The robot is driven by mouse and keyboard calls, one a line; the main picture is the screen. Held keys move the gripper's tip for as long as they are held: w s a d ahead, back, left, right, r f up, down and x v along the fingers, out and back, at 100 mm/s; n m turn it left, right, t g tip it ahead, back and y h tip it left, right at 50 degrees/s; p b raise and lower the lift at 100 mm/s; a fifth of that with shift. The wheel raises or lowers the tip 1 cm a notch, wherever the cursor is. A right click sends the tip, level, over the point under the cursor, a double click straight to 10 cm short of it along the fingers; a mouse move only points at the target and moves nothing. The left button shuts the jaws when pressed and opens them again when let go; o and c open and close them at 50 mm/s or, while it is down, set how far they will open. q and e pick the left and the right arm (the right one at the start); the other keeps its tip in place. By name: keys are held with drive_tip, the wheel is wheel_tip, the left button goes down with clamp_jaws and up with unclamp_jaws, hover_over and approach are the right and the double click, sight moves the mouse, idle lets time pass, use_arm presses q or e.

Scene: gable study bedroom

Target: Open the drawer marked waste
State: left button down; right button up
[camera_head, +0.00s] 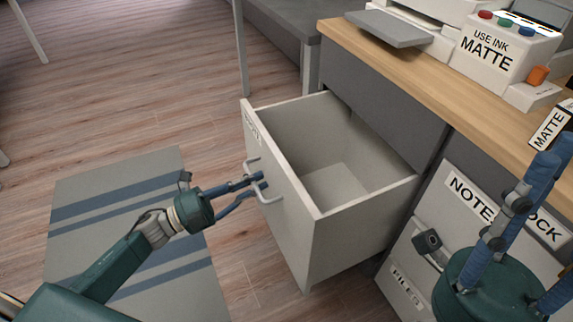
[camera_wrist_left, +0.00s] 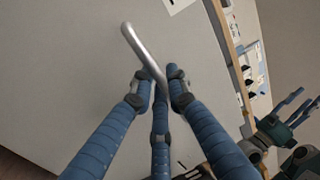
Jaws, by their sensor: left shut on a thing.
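A tall light-grey drawer (camera_head: 290,215) is pulled well out of the desk unit. Its inside is in view and looks empty, with a pale floor. A label (camera_head: 252,128) on its front is too slanted to read. Its silver bar handle (camera_head: 268,192) is on the front, and my left gripper (camera_head: 260,182) is shut on it. In the left wrist view the handle (camera_wrist_left: 143,50) runs down between the blue fingers of my left gripper (camera_wrist_left: 160,82). My right gripper (camera_head: 548,228) is at the lower right, with its fingers apart and empty.
Closed drawers marked NOTE…OCK (camera_head: 490,205) and FILES (camera_head: 407,285) are at right. The wooden desktop (camera_head: 400,75) carries a printer (camera_head: 425,20) and a USE INK MATTE box (camera_head: 500,45). A striped rug (camera_head: 120,170) lies left; the floor in front is clear.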

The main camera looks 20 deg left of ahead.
use_arm(q)
drive_tip(key=r+v, duration=0.1)
drive_tip(key=v, duration=0.5)
drive_tip(key=shift+s+a+r+p, duration=0.15)
drive_tip(key=shift+s+a+p, duration=0.05)
drive_tip(key=shift+a+p, duration=0.2)
drive_tip(key=c, duration=1.8)
unclamp_jaws()
drive_tip(key=shift+o, duration=0.2)
drive_tip(key=shift+s, duration=0.1)
drive_tip(key=v, duration=1.1)
drive_tip(key=shift+s+a, duration=0.2)
drive_tip(key=shift+a, duration=0.15)
